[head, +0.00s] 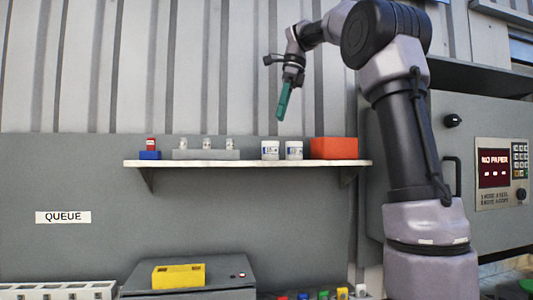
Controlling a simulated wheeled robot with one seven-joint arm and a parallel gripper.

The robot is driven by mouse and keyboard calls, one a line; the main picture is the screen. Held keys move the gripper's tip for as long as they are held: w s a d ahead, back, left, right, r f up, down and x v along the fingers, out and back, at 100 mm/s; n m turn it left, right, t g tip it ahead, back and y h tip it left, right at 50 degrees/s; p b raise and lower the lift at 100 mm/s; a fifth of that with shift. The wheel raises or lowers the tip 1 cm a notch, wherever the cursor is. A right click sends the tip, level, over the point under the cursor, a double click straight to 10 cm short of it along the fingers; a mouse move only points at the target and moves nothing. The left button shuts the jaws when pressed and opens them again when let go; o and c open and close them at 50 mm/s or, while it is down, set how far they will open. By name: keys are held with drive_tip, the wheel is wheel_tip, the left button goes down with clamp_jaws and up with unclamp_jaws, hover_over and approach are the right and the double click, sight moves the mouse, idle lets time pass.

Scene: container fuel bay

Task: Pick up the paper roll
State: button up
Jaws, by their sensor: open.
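My gripper (282,112) has green fingers and hangs in the air above the shelf, pointing down, open. It is apart from everything on the shelf. I cannot pick out a paper roll for certain. A small white thing (360,291) shows at the bottom edge of the head view, too small to identify.
An orange-red box (334,148), a grey rack (206,155) with small white vials, and a blue block (150,155) with a red item share the shelf. A grey machine (495,170) reading "NO PAPER" stands right. A yellow block (179,275) rests on a grey case (240,281).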

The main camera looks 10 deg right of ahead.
drive_tip(key=w, duration=0.1)
hover_over(270, 144)
drive_tip(key=w+d, duration=0.2)
drive_tip(key=shift+m, duration=0.3)
wheel_tip(270, 144, down, 5)
drive_tip(key=shift+w+r, duration=0.1)
drive_tip(key=shift+x, duration=2.7)
drive_tip(key=c, duration=1.5)
drive_tip(key=shift+r, duration=8.3)
